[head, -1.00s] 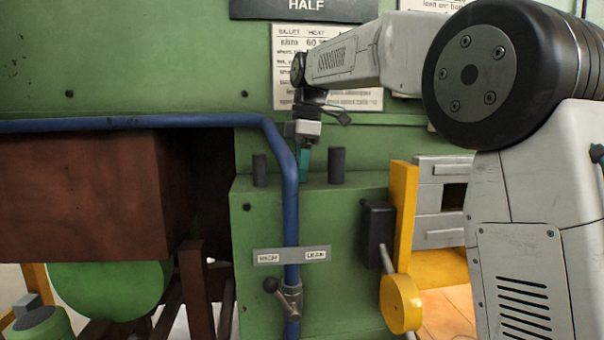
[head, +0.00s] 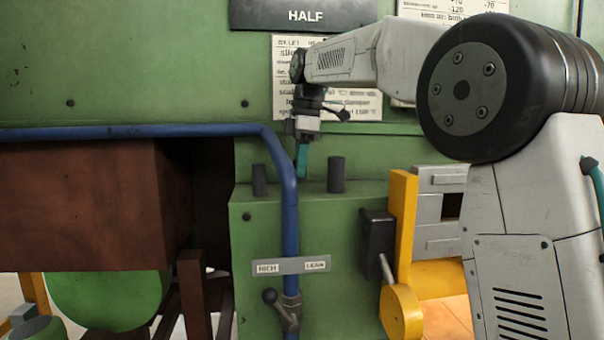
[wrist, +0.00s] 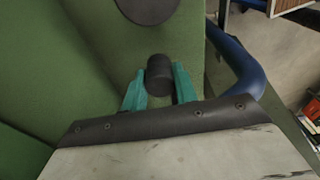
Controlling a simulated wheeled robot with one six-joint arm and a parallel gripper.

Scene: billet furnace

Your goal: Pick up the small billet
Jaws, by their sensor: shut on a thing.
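My gripper (head: 302,172) has teal fingers, pointing down over the green ledge between two dark upright cylinders. In the wrist view the fingers (wrist: 160,85) are shut on a small dark billet (wrist: 159,76), one finger on each side of it. In the head view the held billet is hidden by the fingers and cannot be made out. The left dark billet (head: 259,180) and right dark billet (head: 336,174) stand upright on the ledge, apart from the gripper. A wider dark round top (wrist: 148,8) shows at the upper edge of the wrist view.
A blue pipe (head: 288,205) bends down in front of the ledge (head: 365,190), close to the gripper. A yellow bracket (head: 403,220) and black lever box (head: 376,238) are at right. A brown box (head: 80,205) is at left. The green wall stands behind.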

